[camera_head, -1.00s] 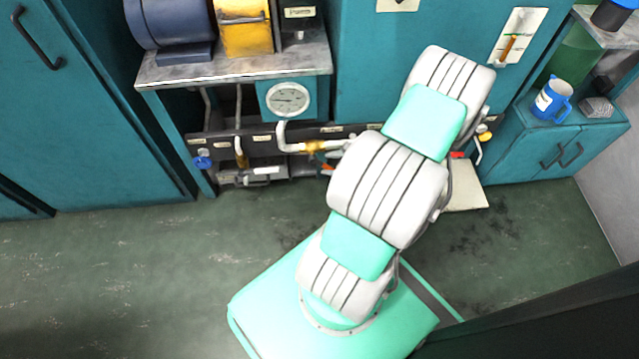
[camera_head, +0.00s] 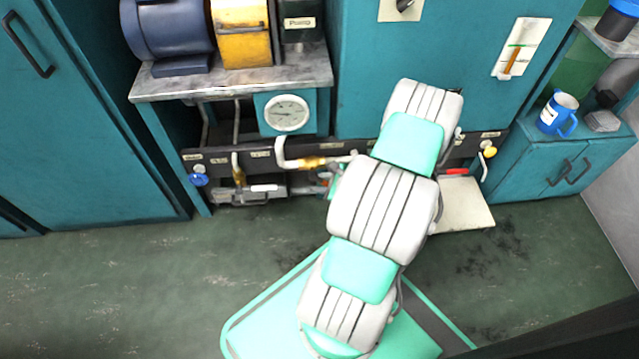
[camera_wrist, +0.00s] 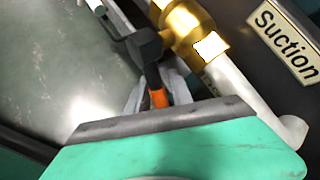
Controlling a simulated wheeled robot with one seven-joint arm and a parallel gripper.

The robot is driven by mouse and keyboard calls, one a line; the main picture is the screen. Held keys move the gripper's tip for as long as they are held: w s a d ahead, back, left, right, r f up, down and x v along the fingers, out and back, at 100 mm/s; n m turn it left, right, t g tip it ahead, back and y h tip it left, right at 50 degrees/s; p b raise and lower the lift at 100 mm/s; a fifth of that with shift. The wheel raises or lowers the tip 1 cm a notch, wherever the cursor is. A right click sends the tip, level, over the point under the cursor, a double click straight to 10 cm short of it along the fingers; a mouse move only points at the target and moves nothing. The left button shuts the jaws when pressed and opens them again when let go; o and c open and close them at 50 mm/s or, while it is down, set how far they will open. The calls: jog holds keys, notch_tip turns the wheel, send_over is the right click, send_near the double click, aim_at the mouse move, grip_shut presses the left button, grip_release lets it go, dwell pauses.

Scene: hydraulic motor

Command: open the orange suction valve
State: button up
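The suction valve shows in the wrist view as a brass body (camera_wrist: 186,28) on a white pipe beside a "Suction" label (camera_wrist: 284,40). A black lever (camera_wrist: 146,50) runs from it to an orange end (camera_wrist: 159,98). My gripper (camera_wrist: 158,94) is at this lever, with a pale grey finger on each side of the orange end. I cannot tell whether the fingers press on it; the teal gripper body hides the lower part.
A black pipe panel (camera_head: 262,152) runs under the bench, with a round gauge (camera_head: 286,113) above it. A brass fitting (camera_head: 312,162), a red handle (camera_head: 455,172) and a yellow knob (camera_head: 490,152) sit near my arm. A blue mug (camera_head: 557,112) stands at the right. Green floor lies open at left.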

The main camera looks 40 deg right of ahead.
grip_shut()
dwell(1.1)
